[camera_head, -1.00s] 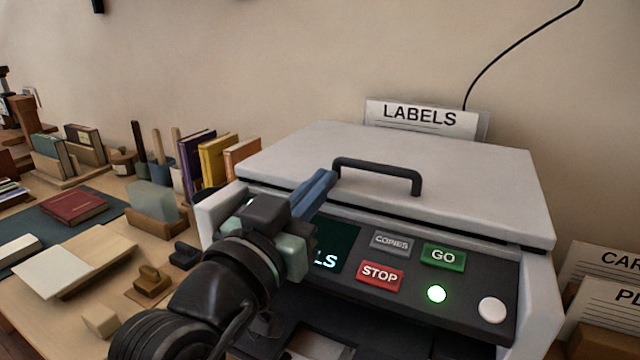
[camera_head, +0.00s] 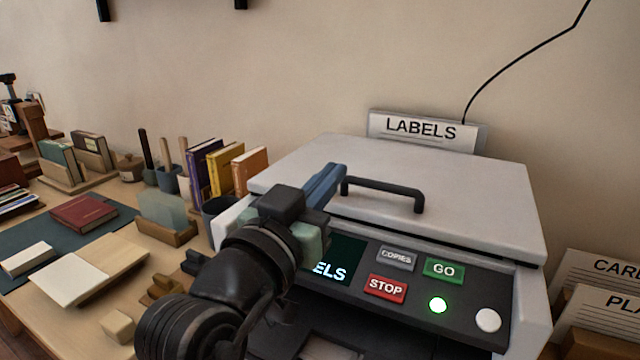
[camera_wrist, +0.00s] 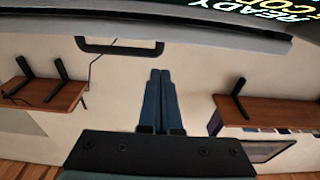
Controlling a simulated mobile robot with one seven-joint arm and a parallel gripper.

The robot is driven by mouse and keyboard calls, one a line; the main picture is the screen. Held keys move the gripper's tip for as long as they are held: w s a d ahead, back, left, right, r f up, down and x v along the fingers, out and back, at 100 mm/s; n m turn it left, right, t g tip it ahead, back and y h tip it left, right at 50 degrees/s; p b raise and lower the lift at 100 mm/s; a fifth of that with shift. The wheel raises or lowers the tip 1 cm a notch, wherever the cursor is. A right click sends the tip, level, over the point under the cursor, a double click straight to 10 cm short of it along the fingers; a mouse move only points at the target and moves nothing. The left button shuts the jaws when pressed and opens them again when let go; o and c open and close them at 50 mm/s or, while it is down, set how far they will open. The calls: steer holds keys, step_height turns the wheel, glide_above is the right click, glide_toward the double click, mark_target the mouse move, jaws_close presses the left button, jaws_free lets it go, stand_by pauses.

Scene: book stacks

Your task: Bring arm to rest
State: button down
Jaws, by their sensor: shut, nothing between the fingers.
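My gripper (camera_head: 326,184) is in front of the left part of a grey label machine (camera_head: 440,185), with its blue fingers pointing up and away near the lid's front edge. In the wrist view the two blue fingers (camera_wrist: 160,100) lie side by side, closed, with nothing between them. The black lid handle (camera_head: 383,190) is just right of the fingertips in the head view; I cannot tell the exact gap. The lid is down. My arm hides part of the machine's screen (camera_head: 335,262), where "ELS" can be read.
Left is a crowded table with a red book (camera_head: 83,214), upright books and blocks. Cards (camera_head: 600,318) stand at the right.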

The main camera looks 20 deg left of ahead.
steer(key=s+f+b, duration=0.1)
steer(key=s+f, duration=0.2)
steer(key=s, duration=0.7)
steer(key=s+d+r+t, duration=0.1)
steer(key=d+r+t, duration=0.3)
steer(key=d+r, duration=0.6)
steer(key=s+d+r+t, duration=0.1)
steer(key=d+r+t, duration=0.45)
steer(key=r, duration=0.75)
step_height(320, 180, up, 28)
steer(key=d+g+p, duration=0.1)
steer(key=p, duration=2.7)
steer(key=shift+s+d+g+y, duration=0.2)
steer(key=shift+s+g+y, duration=0.1)
steer(key=shift+g, duration=0.05)
